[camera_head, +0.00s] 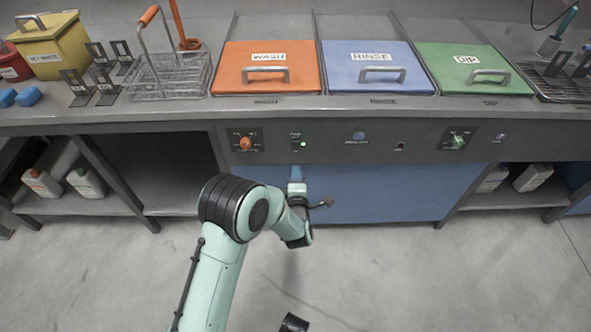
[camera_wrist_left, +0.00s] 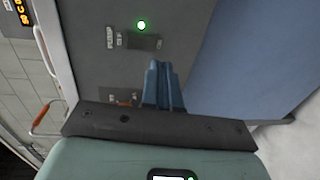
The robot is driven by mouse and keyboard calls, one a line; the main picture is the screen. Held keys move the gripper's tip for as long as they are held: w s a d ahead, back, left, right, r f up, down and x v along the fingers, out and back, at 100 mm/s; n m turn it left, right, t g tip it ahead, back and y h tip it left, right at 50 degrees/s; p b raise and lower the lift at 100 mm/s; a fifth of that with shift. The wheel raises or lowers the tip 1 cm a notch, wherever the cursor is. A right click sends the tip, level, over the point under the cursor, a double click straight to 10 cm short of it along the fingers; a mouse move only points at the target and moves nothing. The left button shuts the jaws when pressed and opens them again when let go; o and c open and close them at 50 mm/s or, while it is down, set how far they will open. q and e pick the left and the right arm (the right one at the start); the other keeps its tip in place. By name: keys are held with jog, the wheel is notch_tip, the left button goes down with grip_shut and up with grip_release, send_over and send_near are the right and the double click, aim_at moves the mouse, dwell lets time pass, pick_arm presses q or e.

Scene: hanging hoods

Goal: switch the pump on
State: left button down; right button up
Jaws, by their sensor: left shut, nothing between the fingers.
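The pump switch (camera_head: 295,144) is a small dark control on the grey front panel, beside a lit green lamp (camera_head: 303,143). In the left wrist view the switch (camera_wrist_left: 145,42) is a dark block next to the glowing lamp (camera_wrist_left: 141,25). My left gripper (camera_head: 296,170) is shut and empty, its blue fingers just below the switch in the head view. In the left wrist view its fingertips (camera_wrist_left: 156,65) show close to the switch; I cannot tell whether they touch it. The switch's exact position is too small to read.
Above the panel are orange WASH (camera_head: 255,53), blue RINSE (camera_head: 375,55) and green DIP (camera_head: 468,55) lids. An orange-marked dial (camera_head: 245,143) sits left of the switch; a green dial (camera_head: 456,141) is further right. A wire basket (camera_head: 168,78) stands on the worktop. The floor in front is clear.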

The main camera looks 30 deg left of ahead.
pick_arm(q)
jog(key=s+d+f, duration=0.1)
jog(key=s+d, duration=0.2)
jog(key=s, duration=0.3)
jog(key=shift+d, duration=0.35)
pick_arm(e)
jog(key=shift+s+a+r, duration=0.25)
jog(key=shift+a+r, duration=0.05)
jog(key=shift+a, duration=0.1)
pick_arm(q)
jog(key=shift+f, duration=0.1)
